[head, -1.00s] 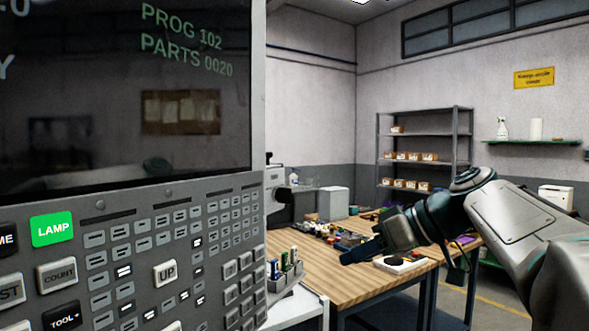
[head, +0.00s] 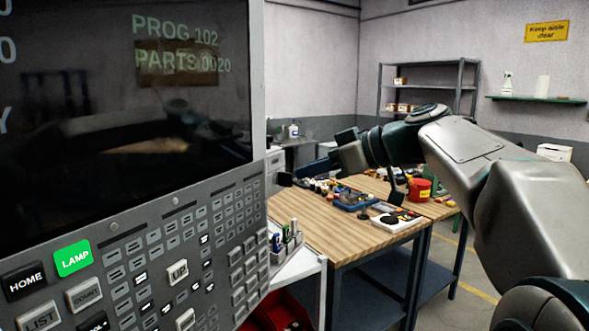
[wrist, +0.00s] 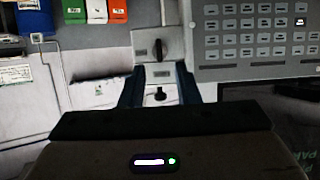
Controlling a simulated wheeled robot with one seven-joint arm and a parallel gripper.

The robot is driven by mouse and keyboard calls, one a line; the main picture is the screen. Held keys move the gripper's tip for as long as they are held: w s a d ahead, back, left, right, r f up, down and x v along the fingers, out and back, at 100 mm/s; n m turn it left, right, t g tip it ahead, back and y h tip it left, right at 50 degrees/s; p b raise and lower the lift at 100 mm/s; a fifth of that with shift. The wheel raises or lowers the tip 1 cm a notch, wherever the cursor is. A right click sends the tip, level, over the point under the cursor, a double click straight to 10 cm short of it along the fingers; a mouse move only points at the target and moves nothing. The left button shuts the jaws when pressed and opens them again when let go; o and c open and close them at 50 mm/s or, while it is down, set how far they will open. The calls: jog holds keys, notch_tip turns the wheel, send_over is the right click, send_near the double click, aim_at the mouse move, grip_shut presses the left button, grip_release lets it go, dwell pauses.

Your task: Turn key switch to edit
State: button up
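In the wrist view, a light plate beside the control panel carries a dark upright knob (wrist: 159,50). Below it is a smaller dark key-like switch (wrist: 159,94). Their labels are too small to read, so I cannot tell which setting either points to, nor surely which is the key switch. My gripper (wrist: 158,72) has its two dark fingers apart, one on each side of the lower switch in the picture. Nothing is visibly held, and the distance to the plate is unclear. In the head view, my wrist reaches left toward the control panel (head: 150,240); the switches do not show there.
The keypad (wrist: 255,30) is right of the knob. Green, white and orange bins (wrist: 95,11) are at upper left. In the head view, a wooden workbench (head: 310,222) with tools stands behind the panel, and a shelf rack (head: 430,88) stands by the wall.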

aim_at(282, 180)
jog(key=shift+p+x, duration=0.4)
jog(key=shift+x, duration=1.95)
grip_shut()
